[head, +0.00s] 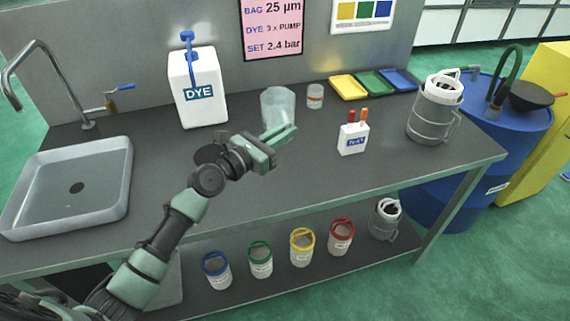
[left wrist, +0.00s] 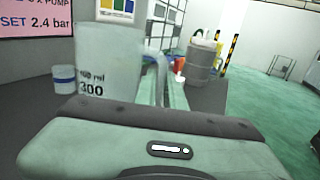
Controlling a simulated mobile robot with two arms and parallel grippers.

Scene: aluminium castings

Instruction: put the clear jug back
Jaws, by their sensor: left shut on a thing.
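The clear jug (head: 277,104) is translucent and stands upright toward the back of the dark bench, left of a small jar. My left gripper (head: 284,134) is in front of its lower part and hides its base, so I cannot tell whether it touches the bench. In the left wrist view the jug (left wrist: 104,62) shows a "300" mark, just left of my fingers (left wrist: 163,88). These are shut on the jug, at what looks like its handle side. My right gripper is in neither view.
A white DYE container (head: 198,100) stands at the back left, beside the sink (head: 120,190). The small jar (head: 315,97), a white box with pens (head: 353,139), coloured trays (head: 376,84) and a grey canister (head: 430,125) are to the right. Several pails line the lower shelf.

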